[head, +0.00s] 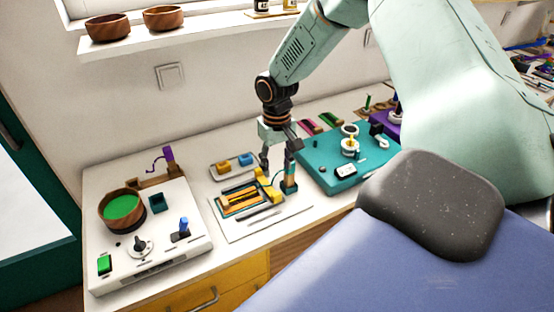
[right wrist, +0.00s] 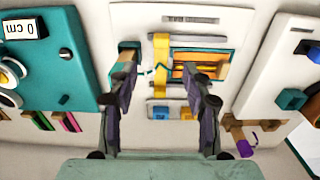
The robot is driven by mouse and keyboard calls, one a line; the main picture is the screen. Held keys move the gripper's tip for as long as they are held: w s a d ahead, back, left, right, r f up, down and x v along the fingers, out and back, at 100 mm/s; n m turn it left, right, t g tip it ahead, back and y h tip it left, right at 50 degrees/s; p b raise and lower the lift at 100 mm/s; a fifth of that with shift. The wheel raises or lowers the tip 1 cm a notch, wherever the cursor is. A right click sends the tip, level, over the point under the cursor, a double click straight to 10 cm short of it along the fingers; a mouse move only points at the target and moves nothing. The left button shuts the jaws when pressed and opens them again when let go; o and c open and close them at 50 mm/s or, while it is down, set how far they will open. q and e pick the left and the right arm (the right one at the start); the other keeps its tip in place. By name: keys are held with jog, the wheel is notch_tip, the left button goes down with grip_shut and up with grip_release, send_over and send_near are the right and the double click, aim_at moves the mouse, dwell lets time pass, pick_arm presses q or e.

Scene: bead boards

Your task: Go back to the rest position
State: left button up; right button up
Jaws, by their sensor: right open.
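My right gripper (head: 277,164) hangs over the middle white board (head: 290,222) in the head view, fingers pointing down. A thin teal cord runs from the post towards a yellow bar (right wrist: 161,53). Beside it lies a teal frame with yellow and orange bars (right wrist: 203,66). I cannot tell whether the finger touches the post. My left gripper is not in view.
A white board (head: 180,258) with a wooden bowl (head: 121,210) of green stands at left. A teal board (head: 345,182) with dials lies at right. A small tray (head: 233,165) with yellow and blue blocks sits behind. The wall and shelf (head: 200,32) rise behind the counter.

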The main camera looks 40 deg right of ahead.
notch_tip(320, 180, up, 2)
dwell(0.5)
jog(key=shift+d, duration=0.1)
